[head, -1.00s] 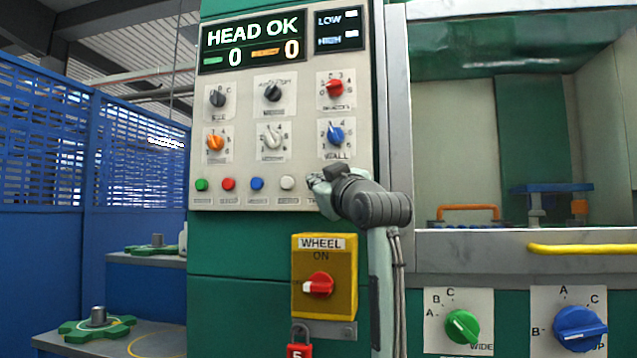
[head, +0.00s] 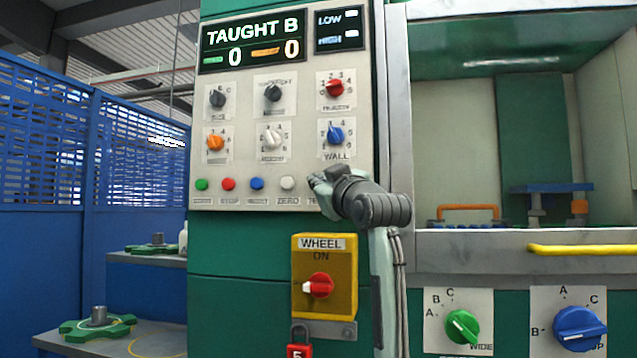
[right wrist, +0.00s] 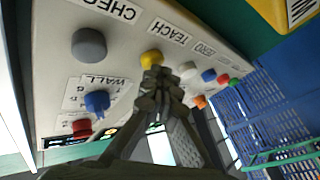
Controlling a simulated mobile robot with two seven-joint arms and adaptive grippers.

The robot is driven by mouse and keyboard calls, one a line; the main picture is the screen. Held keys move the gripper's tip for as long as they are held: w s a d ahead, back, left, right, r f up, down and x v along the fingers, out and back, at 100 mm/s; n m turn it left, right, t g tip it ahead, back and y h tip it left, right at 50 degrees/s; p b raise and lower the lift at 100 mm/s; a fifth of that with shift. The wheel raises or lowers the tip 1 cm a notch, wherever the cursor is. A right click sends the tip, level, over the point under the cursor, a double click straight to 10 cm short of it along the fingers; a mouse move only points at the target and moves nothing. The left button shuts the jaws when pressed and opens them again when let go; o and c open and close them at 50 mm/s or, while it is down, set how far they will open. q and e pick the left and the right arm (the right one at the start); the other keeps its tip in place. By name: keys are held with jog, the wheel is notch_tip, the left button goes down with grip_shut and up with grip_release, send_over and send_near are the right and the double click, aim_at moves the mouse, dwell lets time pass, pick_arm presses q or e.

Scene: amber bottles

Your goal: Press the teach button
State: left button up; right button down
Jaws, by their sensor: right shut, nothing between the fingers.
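The teach button is a yellow cap (right wrist: 151,59) beside the TEACH label in the right wrist view. In the head view it is hidden behind my right gripper (head: 318,183). That gripper is shut and empty, its fingertips at the lower right end of the button row. In the right wrist view the closed fingertips (right wrist: 163,76) overlap the edge of the yellow cap; I cannot tell whether they touch it. The display (head: 252,43) reads TAUGHT B, with two zeros below. My left gripper is in neither view.
White (head: 287,183), blue (head: 257,184), red (head: 228,184) and green (head: 202,185) buttons line the panel. A grey button (right wrist: 88,45) sits by the CHECK label. Several knobs are above the row. A yellow WHEEL switch box (head: 325,275) is below.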

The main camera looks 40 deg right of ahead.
jog(key=shift+s, duration=0.1)
jog(key=shift+s+a+f, duration=0.1)
jog(key=shift+s+a, duration=0.35)
jog(key=shift+a, duration=0.2)
jog(key=s+a+p, duration=0.1)
jog(key=s+a, duration=0.2)
jog(key=shift+s+a, duration=0.15)
jog(key=shift+a, duration=0.25)
dwell(0.9)
